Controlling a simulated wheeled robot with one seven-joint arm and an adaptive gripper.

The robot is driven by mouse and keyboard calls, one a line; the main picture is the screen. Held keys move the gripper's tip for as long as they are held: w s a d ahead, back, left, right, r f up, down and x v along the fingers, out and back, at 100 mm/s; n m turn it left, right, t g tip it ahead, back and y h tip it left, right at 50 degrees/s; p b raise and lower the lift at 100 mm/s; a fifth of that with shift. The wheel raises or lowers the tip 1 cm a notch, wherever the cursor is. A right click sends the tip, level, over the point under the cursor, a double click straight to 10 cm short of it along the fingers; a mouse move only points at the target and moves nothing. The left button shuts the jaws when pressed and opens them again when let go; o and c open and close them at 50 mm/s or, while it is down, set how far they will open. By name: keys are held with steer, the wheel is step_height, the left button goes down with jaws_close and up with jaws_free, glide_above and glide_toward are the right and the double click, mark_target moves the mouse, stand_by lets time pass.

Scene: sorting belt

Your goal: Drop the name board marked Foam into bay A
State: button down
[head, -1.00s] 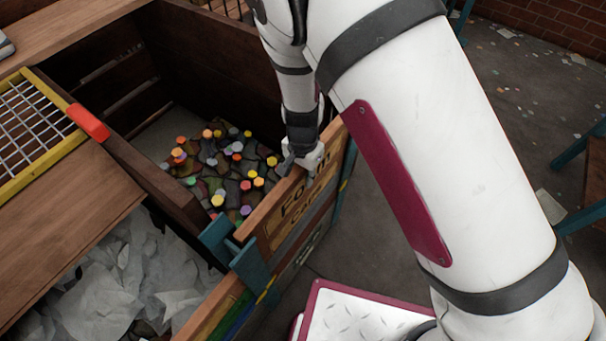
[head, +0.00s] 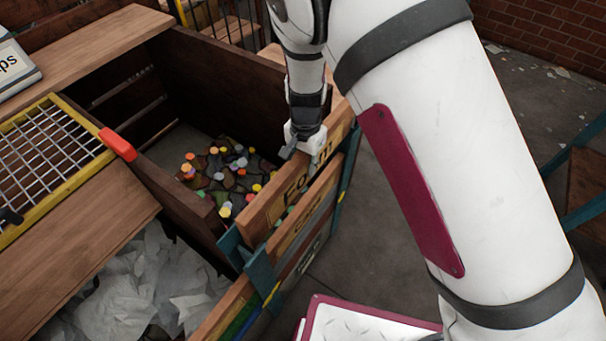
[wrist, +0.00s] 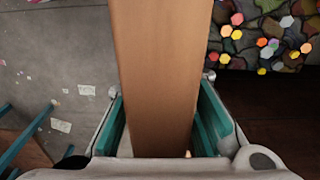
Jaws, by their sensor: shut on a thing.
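The wooden name board marked Foam (head: 268,217) stands on edge at the front of the bay with coloured caps, above a second lettered board (head: 296,231). My gripper (head: 311,142) is shut on its top edge, and its letters are partly hidden. In the wrist view the board (wrist: 158,70) runs between the teal finger pads of my gripper (wrist: 165,125). The board's left end is at the teal post (head: 232,247); I cannot tell whether it is clear of the slot. No letter A shows on any bay.
A bay of dark lumps and coloured caps (head: 222,178) lies behind the board. A bay of crumpled white sheets (head: 150,285) is nearer left. A yellow-framed mesh (head: 50,150) with a red handle (head: 117,145) lies at left. Open floor (head: 385,215) is to the right.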

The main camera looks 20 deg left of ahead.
step_height(320, 180, up, 10)
steer(key=p, duration=0.3)
steer(key=shift+f+p, duration=0.25)
steer(key=shift+p, duration=0.05)
steer(key=shift+f, duration=0.1)
